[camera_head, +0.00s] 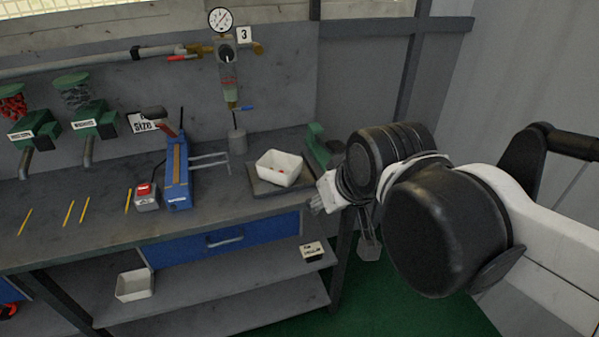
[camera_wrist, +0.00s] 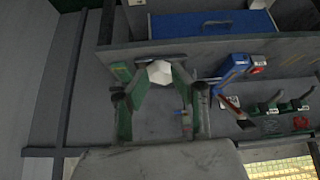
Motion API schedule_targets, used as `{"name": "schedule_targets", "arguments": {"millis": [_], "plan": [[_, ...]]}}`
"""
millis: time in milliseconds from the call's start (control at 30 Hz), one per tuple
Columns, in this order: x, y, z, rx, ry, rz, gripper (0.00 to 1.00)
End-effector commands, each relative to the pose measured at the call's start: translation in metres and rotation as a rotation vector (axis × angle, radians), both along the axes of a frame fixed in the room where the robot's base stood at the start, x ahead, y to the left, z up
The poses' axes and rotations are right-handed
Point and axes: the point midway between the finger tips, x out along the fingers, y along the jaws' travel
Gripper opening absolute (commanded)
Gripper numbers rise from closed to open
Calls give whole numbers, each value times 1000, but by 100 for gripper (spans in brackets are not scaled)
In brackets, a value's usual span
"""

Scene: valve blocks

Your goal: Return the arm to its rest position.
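My arm comes in from the right in the head view, with its dark and white joints in front of the right end of the bench. My gripper (camera_wrist: 160,82) shows in the wrist view with its two green fingers apart and nothing held between them. In the head view I cannot clearly make out its fingers. Beyond the fingertips in the wrist view, which is upside down, is a white bowl (camera_wrist: 160,68). In the head view this bowl (camera_head: 279,168) rests on a dark plate on the bench, apart from my arm, with something small and red inside.
The bench (camera_head: 95,222) carries a blue device (camera_head: 177,176) and a red-button box (camera_head: 147,197). Green dispensers (camera_head: 95,120) and a gauge (camera_head: 221,20) are on the wall. A green object (camera_head: 318,147) stands right of the bowl. A white bin (camera_head: 134,285) sits on the lower shelf.

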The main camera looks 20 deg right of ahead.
Motion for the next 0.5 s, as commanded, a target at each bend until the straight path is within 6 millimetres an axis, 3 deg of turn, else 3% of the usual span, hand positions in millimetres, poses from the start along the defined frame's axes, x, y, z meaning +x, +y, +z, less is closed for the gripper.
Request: {"name": "schedule_targets", "arguments": {"millis": [200, 500], "plan": [[-22, -1, -8, 28, -15, -54, 24], [-24, -1, -8, 31, -17, -61, 24]]}}
